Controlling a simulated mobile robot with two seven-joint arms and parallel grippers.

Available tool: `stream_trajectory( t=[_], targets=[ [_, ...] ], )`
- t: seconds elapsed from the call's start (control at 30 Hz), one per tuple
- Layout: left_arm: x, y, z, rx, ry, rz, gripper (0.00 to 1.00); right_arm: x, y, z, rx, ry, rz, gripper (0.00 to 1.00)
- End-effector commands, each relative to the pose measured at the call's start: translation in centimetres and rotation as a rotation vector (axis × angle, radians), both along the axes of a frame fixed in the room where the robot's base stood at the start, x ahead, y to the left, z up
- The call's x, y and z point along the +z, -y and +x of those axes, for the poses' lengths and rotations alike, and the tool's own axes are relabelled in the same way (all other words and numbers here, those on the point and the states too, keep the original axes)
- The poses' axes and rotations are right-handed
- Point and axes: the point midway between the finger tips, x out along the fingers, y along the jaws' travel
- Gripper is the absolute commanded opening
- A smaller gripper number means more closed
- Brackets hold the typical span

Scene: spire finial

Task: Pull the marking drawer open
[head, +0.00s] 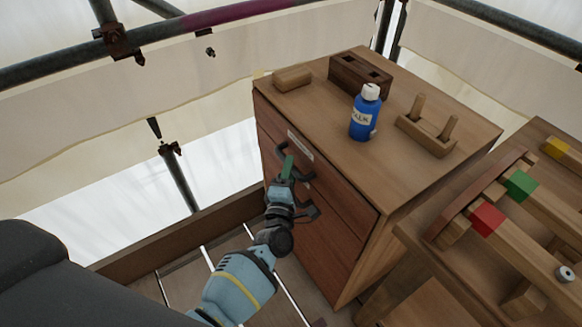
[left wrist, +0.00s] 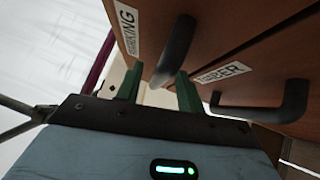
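The marking drawer (head: 325,178) is the upper drawer of the wooden cabinet and looks shut, flush with the front. Its white label (left wrist: 127,28) reads MARKING in the left wrist view. Its dark bar handle (left wrist: 176,48) stands off the front. My left gripper (head: 288,168) is at this handle, and its green fingers (left wrist: 160,90) are open, one on each side of the bar's near end. A gap shows on both sides, so the fingers do not appear closed on it. My right gripper is not in view.
A timber drawer handle (left wrist: 265,105) is just beside my fingers, below the marking one. On the cabinet top (head: 325,115) stand a blue chalk bottle (head: 362,122), a dark wooden block (head: 360,76) and a pegged holder (head: 428,134). A workbench (head: 540,200) with coloured blocks is at right.

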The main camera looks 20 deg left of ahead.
Motion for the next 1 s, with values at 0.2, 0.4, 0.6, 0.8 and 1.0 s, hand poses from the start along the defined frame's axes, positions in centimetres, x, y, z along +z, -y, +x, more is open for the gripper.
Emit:
stream_trajectory(
  t=[0.2,0.4,0.6,0.8,1.0],
  targets=[
    [0.18,-0.17,1.08,0.000,0.000,0.000,0.38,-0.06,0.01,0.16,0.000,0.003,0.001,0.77],
    [0.18,-0.17,1.10,0.000,0.000,0.000,0.38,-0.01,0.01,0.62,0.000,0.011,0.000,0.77],
    [0.17,-0.16,1.09,0.000,0.000,0.000,0.17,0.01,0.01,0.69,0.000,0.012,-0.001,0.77],
    [0.17,-0.16,1.07,0.000,0.000,0.000,0.00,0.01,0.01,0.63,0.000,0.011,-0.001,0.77],
    [0.16,-0.17,1.03,0.000,0.000,0.000,0.00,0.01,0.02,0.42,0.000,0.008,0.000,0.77]
  ],
)
